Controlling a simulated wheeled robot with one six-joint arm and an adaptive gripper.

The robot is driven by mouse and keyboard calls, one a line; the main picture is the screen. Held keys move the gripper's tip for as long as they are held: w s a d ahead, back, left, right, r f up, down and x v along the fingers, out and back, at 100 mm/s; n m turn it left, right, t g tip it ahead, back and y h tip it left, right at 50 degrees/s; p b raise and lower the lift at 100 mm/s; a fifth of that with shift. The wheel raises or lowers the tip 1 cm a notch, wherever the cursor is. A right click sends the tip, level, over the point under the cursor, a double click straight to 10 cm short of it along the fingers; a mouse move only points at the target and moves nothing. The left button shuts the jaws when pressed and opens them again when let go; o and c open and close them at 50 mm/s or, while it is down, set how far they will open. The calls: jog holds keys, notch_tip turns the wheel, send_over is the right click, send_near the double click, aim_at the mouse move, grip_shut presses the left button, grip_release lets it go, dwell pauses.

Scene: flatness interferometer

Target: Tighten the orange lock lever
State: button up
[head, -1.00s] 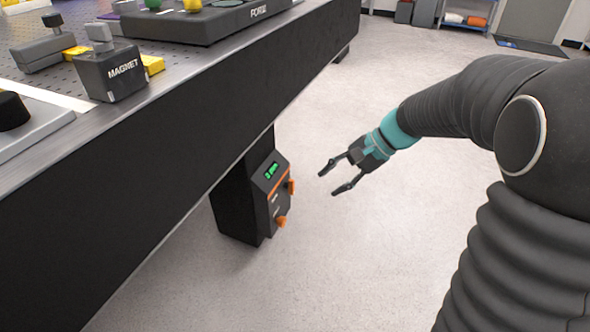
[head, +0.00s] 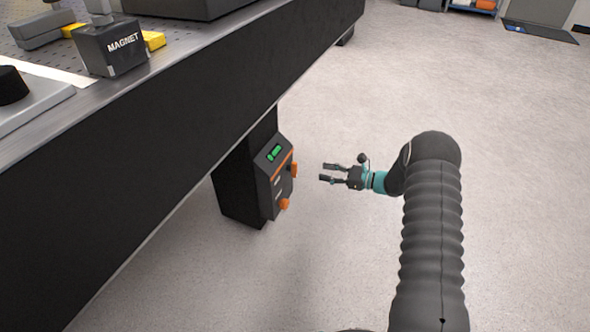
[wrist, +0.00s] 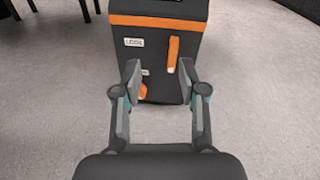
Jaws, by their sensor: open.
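The dark box on the table leg (head: 268,190) carries a green-lit display (head: 274,153) and an orange stripe. An upright orange lever (head: 294,170) stands out from its upper face. It also shows in the wrist view (wrist: 173,52), beside a small label hard to read. A second orange part (head: 285,204) sits lower on the box; in the wrist view it is partly hidden behind my left finger. My gripper (head: 322,172) is open and empty, to the right of the box and apart from it. In the wrist view the fingertips (wrist: 158,68) point towards the box, with the upright lever near the right finger.
The heavy black table (head: 150,150) overhangs the box from the left. A block marked MAGNET (head: 112,50) and yellow parts stand on its top. Shelves stand far back.

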aim_at(295, 177)
notch_tip(295, 177, down, 5)
jog(key=w+m+t, duration=0.1)
jog(key=m+t, duration=0.1)
jog(key=x, duration=1.2)
jog(key=shift+w+a+r, duration=0.25)
jog(key=shift+a, duration=0.1)
grip_shut()
